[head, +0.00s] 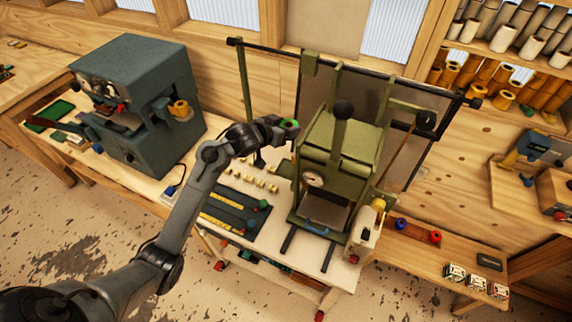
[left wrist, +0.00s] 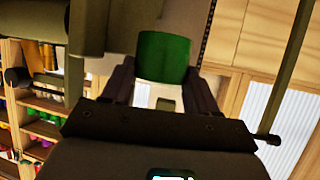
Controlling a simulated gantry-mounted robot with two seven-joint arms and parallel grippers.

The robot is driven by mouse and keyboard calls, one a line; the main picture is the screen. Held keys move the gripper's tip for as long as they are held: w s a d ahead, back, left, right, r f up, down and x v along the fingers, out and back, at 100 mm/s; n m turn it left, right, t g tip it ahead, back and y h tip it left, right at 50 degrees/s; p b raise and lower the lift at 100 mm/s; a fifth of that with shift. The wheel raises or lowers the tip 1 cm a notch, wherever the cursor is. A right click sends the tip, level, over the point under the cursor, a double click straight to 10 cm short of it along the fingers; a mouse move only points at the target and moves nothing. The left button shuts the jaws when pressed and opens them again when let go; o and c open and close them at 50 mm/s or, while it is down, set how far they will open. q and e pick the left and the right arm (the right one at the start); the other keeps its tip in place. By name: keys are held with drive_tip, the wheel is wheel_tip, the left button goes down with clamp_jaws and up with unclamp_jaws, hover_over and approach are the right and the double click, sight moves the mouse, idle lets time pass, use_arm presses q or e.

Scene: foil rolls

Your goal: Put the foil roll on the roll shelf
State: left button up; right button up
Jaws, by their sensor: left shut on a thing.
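My left gripper (head: 282,126) is shut on a green foil roll (head: 291,124) and holds it up in the air, to the left of the green press's upper part. In the left wrist view the green roll (left wrist: 164,57) sits between the two dark fingers of the gripper (left wrist: 160,85). A low wooden shelf (head: 459,257) right of the press carries a blue roll (head: 401,223) and a red roll (head: 435,236); it looks like the roll shelf. My right gripper is not in view.
The green press (head: 340,150) with its upright lever stands between the held roll and the low shelf. A dark frame (head: 290,47) rises behind it. A grey-blue machine (head: 150,100) stands at left. Small labelled boxes (head: 476,279) sit at the low shelf's front right.

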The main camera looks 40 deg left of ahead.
use_arm(q)
wheel_tip(320, 180, down, 18)
drive_tip(key=shift+r, duration=0.25)
idle(0.3)
drive_tip(key=shift+f, duration=0.1)
drive_tip(key=shift+f, duration=0.1)
drive_tip(key=o, duration=0.8)
drive_tip(key=shift+o, duration=0.2)
